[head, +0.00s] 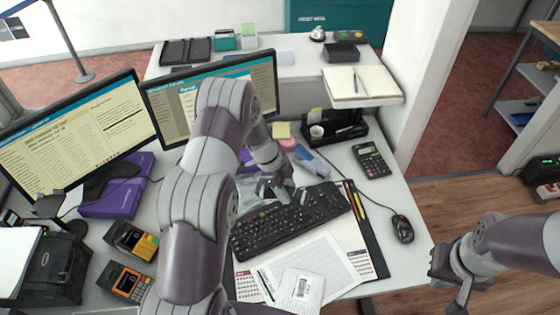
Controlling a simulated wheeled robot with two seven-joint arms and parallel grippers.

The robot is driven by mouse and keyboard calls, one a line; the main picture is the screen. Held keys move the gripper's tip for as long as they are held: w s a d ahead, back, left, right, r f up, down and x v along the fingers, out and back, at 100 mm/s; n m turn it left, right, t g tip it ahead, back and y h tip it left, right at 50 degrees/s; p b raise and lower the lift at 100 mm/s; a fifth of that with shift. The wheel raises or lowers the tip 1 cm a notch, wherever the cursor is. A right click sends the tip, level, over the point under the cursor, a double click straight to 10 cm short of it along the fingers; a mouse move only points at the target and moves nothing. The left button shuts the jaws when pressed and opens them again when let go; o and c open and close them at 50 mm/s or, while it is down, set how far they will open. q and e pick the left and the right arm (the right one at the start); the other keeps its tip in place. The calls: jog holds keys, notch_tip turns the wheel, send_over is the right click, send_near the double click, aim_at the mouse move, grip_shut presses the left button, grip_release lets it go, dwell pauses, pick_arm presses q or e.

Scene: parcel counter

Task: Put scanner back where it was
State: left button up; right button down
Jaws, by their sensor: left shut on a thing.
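My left gripper (272,186) is at the back edge of the black keyboard (290,218), low over the desk. It is shut on a small dark thing that seems to be the scanner. Most of that thing is hidden by the fingers and wrist, so its shape and whether it touches the desk or keyboard cannot be told. My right gripper (452,284) is off the desk's right front edge, empty, with its fingers apart.
Two monitors (75,130) stand at the back left. Two card terminals (130,240) are at the left. A blue-grey object (313,162), a black organizer (338,130), a calculator (371,160) and a mouse (402,229) lie right. Papers (315,265) cover the front.

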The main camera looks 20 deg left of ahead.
pick_arm(q)
jog(key=shift+w+d+f+m+g, duration=0.15)
jog(key=shift+m+g, duration=0.15)
jog(key=shift+m, duration=0.8)
jog(key=shift+s+a, duration=0.2)
jog(key=shift+a, duration=0.15)
jog(key=shift+d, duration=0.1)
jog(key=shift+w, duration=0.1)
